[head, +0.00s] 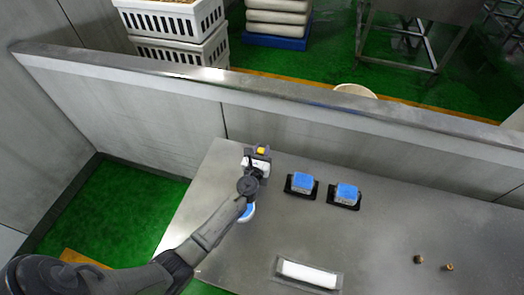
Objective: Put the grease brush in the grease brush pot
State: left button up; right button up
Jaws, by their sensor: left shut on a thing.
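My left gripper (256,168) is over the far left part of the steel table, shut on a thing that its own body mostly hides. I take it for the grease brush, but I cannot make out its shape. A round white and blue thing (247,212) stands on the table below my left forearm, partly covered by it. It may be the grease brush pot, but I cannot be sure. The gripper is beyond it, towards the table's far edge. My right gripper is not in view.
Two blue blocks (302,182) (346,193) sit on black bases right of the gripper. A tray (341,279) with a white block is near the front. Two small brown pieces (418,259) (449,267) lie at right. A low wall (300,125) runs behind the table (390,235).

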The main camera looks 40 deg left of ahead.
pick_arm(q)
jog(key=shift+f, duration=0.15)
jog(key=o, duration=0.9)
jog(key=shift+o, duration=0.2)
